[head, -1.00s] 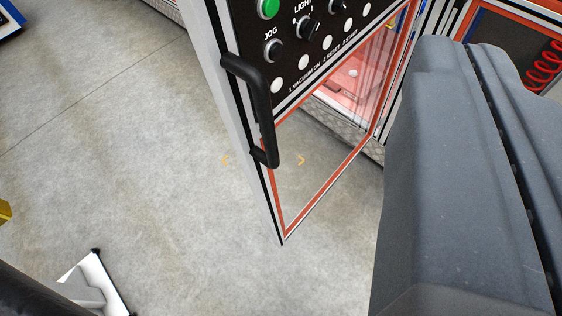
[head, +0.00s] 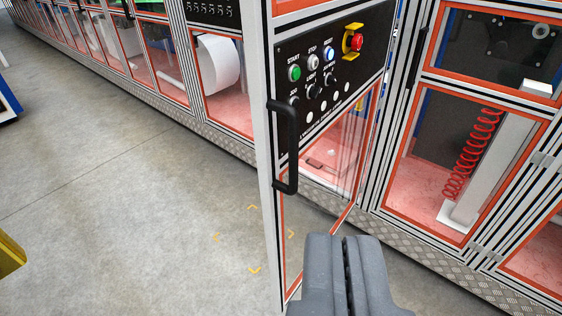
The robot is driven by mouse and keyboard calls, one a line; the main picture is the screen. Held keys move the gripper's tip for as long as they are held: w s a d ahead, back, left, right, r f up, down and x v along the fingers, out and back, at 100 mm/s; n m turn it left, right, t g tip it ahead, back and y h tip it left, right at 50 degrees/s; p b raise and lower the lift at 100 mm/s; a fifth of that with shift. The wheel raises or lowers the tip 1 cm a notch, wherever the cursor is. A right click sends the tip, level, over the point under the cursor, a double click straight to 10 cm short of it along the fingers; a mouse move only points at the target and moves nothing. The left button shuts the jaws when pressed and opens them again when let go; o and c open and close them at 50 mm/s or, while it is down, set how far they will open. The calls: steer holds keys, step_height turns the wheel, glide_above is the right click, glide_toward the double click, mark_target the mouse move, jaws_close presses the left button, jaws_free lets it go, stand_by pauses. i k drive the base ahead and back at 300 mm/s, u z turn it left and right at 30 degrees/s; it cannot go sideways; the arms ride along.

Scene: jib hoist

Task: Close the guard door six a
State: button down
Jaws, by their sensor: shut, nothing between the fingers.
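A guard door with red-edged clear panes (head: 330,165) stands swung out from the machine front in the head view. Its upper part carries a black control panel (head: 345,62) with green, blue and red buttons. A black bar handle (head: 284,147) is upright near its free left edge. My gripper (head: 345,240) is shut and empty, at the lower right of the door, overlapping its lower part in the picture. I cannot tell whether it touches the door. No marking that names the door six a is legible.
A long line of guarded cabinets (head: 150,65) runs to the far left above a tread-plate plinth (head: 215,135). Right of the door, a closed cabinet holds a red coiled hose (head: 474,155). A yellow object (head: 10,255) shows at the left edge.

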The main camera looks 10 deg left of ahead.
mark_target(280, 36)
steer(key=u, duration=0.05)
steer(key=i, duration=1)
steer(key=u, duration=0.05)
